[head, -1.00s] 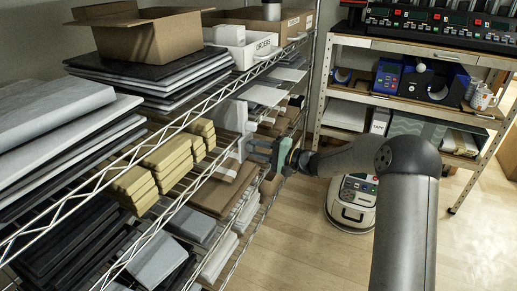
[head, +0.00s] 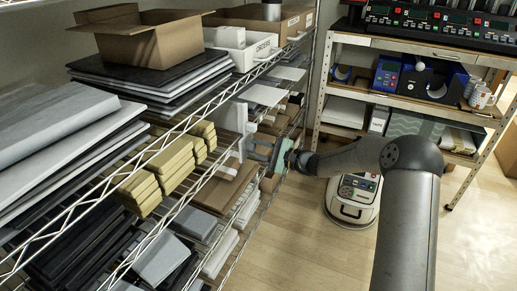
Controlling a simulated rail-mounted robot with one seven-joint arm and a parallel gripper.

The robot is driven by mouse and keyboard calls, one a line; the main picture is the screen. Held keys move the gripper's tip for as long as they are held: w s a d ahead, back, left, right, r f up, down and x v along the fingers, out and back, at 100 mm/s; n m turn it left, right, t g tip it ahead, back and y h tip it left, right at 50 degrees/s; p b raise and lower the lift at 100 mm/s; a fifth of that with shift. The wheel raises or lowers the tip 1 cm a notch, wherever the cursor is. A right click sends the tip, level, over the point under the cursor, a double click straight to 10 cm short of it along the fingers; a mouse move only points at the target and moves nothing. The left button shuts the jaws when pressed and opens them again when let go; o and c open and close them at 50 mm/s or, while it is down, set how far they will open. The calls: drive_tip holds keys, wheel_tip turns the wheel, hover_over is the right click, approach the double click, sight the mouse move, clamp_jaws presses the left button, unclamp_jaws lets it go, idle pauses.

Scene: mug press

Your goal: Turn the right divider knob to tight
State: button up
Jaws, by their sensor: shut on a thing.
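My gripper (head: 258,147) is at the front edge of the wire shelf, in the middle of the head view. It points left into the shelf, with its green hand (head: 282,155) outside. Its jaws are shut on the right divider knob, which is too small and covered by the fingers to make out. A white upright divider (head: 242,130) stands just left of the fingertips. Any tight or loose marking on the knob cannot be read.
Stacks of yellow blocks (head: 165,160) lie left of the divider on the wire shelf (head: 190,125). A white round machine (head: 352,198) stands on the floor behind my arm. The wooden floor at front right is clear.

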idle(0.3)
drive_tip(key=o, duration=1)
drive_tip(key=shift+c, duration=0.2)
drive_tip(key=shift+d, duration=0.1)
drive_tip(key=v, duration=1.7)
drive_tip(key=shift+p, duration=0.45)
drive_tip(key=shift+s+d, duration=0.1)
drive_tip(key=shift+d, duration=0.05)
drive_tip(key=s+a+r+n+g+h+p, duration=0.3)
drive_tip(key=s+a+r+g+h+p, duration=0.15)
drive_tip(key=s, duration=0.45)
drive_tip(key=s+a+r+n+g+h+p, duration=0.3)
drive_tip(key=s+r+n+p, duration=0.15)
drive_tip(key=s, duration=0.45)
drive_tip(key=s+d+r+n+h+p, duration=0.2)
drive_tip(key=s+d+r+h+p, duration=0.1)
drive_tip(key=s, duration=0.6)
drive_tip(key=s+d+r+n+t+h+p, duration=0.1)
drive_tip(key=s+d+r+h+p, duration=0.3)
drive_tip(key=s, duration=0.5)
wheel_tip(320, 180, up, 2)
drive_tip(key=shift+d+r+n+h, duration=0.15)
drive_tip(key=shift+d+n+h, duration=0.7)
drive_tip(key=shift+d+h, duration=0.15)
